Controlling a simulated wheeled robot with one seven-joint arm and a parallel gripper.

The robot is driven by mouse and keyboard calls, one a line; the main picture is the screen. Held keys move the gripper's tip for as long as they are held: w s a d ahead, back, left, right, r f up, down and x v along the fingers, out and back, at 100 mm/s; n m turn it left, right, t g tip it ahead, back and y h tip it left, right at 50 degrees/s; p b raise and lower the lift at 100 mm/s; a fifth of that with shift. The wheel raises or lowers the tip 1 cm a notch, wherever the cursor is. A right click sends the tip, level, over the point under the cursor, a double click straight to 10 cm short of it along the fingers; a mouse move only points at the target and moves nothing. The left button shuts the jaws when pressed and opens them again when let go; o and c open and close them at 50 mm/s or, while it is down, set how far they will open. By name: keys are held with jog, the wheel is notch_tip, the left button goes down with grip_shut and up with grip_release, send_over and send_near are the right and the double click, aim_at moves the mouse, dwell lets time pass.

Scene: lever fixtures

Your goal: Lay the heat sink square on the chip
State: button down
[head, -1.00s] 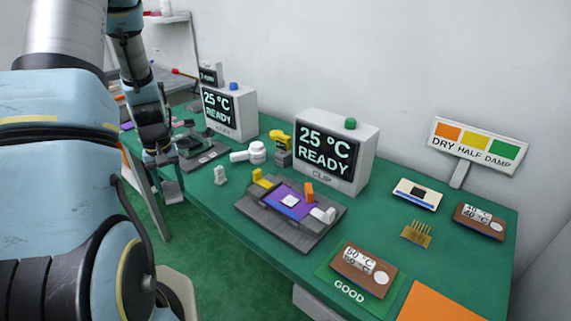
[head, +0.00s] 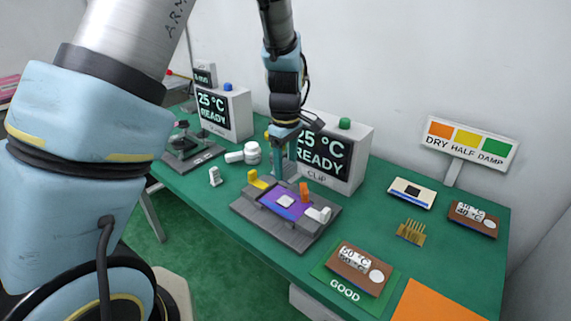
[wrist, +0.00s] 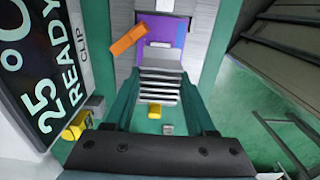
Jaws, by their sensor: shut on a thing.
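The chip (head: 285,200) is a pale square in the middle of a purple board (head: 268,194) on a grey fixture (head: 305,240). An orange clip (head: 304,192), a yellow clip (head: 254,179) and a white clip (head: 319,214) stand around the board. My gripper (wrist: 160,95) is shut on a grey finned heat sink (wrist: 160,83), seen between its teal fingers in the wrist view. In the head view my gripper (head: 279,165) is above the fixture's far side, before the CLIP display. The heat sink hides part of the board (wrist: 168,32) in the wrist view; I cannot make out the chip there.
The CLIP display box (head: 339,155) stands close behind my gripper. A brown block (head: 357,268) sits on the GOOD mat (head: 341,289).

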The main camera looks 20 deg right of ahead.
aim_at(286, 201)
dwell(0.4)
jog(key=shift+f+b, duration=2.4)
jog(key=shift+f, duration=2)
jog(key=shift+c, duration=0.7)
grip_release()
notch_tip(286, 201, up, 11)
jog(key=shift+f+b, duration=0.1)
jog(key=shift+b, duration=0.75)
jog(key=s+a+m, duration=0.2)
jog(key=a+m, duration=0.1)
jog(key=a, duration=1.2)
jog(key=s+a+m+t, duration=0.1)
jog(key=a+m, duration=0.3)
jog(key=a, duration=1.1)
jog(key=shift+s+a+t, duration=0.15)
jog(key=shift+s+t, duration=0.15)
jog(key=shift+s, duration=0.2)
